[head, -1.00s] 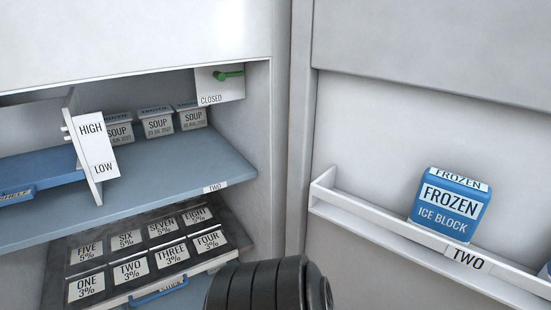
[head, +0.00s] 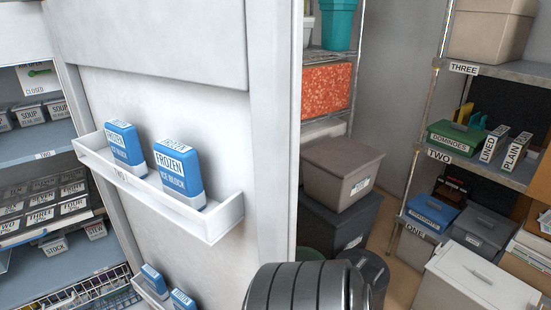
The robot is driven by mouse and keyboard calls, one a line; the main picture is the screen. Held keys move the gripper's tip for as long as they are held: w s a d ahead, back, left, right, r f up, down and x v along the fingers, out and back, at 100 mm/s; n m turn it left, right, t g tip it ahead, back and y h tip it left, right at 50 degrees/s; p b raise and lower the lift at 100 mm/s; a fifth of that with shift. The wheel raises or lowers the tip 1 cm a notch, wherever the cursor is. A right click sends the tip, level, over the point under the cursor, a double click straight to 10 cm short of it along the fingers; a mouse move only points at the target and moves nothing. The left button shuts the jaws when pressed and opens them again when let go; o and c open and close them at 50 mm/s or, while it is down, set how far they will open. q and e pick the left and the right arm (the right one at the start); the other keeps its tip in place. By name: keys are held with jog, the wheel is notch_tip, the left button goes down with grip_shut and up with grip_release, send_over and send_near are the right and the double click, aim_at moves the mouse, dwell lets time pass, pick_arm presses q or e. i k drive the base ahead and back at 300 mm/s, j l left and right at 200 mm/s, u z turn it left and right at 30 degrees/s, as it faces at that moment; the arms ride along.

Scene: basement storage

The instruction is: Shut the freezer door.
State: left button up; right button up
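The freezer door (head: 215,120) stands open, its white inner face toward me. Its bin labelled TWO (head: 222,218) holds two blue and white frozen ice blocks (head: 178,176). A lower door bin (head: 143,290) holds more of them. The freezer interior (head: 60,165) is open at the left, with soup tubs, a tray of labelled packs and a wire basket. A dark ribbed arm part of mine (head: 305,288) shows at the bottom, in front of the door's lower free edge. I cannot tell whether it touches the door. Neither gripper is in view.
Beyond the door's free edge stand a rack with a teal container (head: 338,25) and stacked storage boxes (head: 342,170). At the right are shelves labelled ONE to THREE (head: 478,160). A light grey lidded box (head: 475,285) stands at the lower right. Some floor shows between them.

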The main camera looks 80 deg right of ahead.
aim_at(222, 80)
jog(key=k+l+z, duration=0.1)
jog(key=k+l, duration=0.15)
jog(key=k+l+z, duration=0.1)
jog(key=k+l, duration=0.15)
jog(key=l, duration=0.2)
jog(key=k+l+z, duration=0.1)
jog(key=k+l, duration=0.15)
jog(key=l, duration=0.15)
